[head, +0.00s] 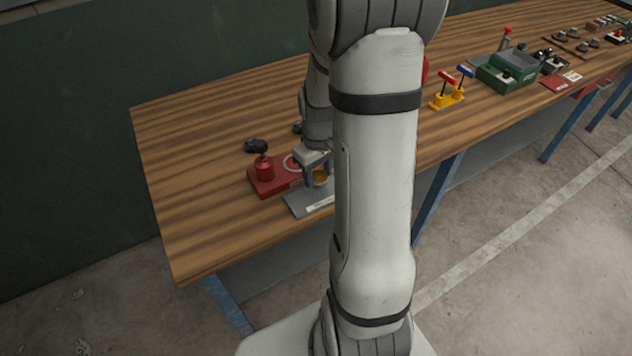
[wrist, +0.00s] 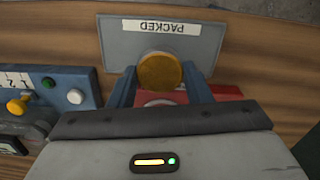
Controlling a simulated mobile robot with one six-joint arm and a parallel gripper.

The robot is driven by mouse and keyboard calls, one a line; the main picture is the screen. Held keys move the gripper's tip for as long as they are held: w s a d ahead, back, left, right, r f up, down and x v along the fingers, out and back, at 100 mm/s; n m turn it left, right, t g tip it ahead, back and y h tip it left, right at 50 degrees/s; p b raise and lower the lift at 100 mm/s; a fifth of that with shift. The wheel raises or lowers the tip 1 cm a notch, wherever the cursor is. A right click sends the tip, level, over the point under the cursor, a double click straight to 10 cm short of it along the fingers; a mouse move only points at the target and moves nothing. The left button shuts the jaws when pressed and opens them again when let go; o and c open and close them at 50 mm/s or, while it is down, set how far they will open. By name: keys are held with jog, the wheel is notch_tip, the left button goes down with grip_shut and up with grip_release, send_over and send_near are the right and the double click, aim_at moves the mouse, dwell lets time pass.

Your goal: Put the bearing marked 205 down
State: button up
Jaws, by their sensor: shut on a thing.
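My gripper (wrist: 160,88) is shut on the bearing (wrist: 160,72), a round, brass-coloured disc; no number on it can be read. In the head view the bearing (head: 320,178) shows small between the fingers, partly hidden by my arm. A grey plate (wrist: 118,50) with a white label reading PACKED lies beyond the fingertips in the wrist view. In the head view this plate (head: 297,205) lies at the bench's front edge, just below the gripper. The bearing overlaps the plate's edge in the wrist view; whether they touch cannot be told.
A red base (head: 268,188) with a red knob-like part stands beside the plate. A blue-grey control box (wrist: 58,85) with buttons lies left in the wrist view. Dark parts (head: 256,146) lie behind. The bench's left end (head: 190,235) is clear.

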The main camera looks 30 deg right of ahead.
aim_at(318, 177)
jog(key=shift+s+f, duration=0.1)
jog(key=shift+f, duration=2.05)
jog(key=shift+f, duration=0.1)
jog(key=o, duration=1.2)
notch_tip(318, 177, up, 12)
jog(key=shift+a+r, duration=0.1)
jog(key=shift+s+a+r+m+t, duration=0.45)
jog(key=shift+s+a+r, duration=1.15)
jog(key=shift+s+a, duration=0.45)
jog(key=shift+s+a+r+m+t, duration=0.35)
jog(key=shift+s+a+r+t, duration=0.2)
jog(key=shift+s+a+r, duration=1.3)
jog(key=shift+s+a+r+m+t, duration=0.45)
jog(key=shift+s+a+r, duration=0.9)
jog(key=shift+s+a, duration=0.9)
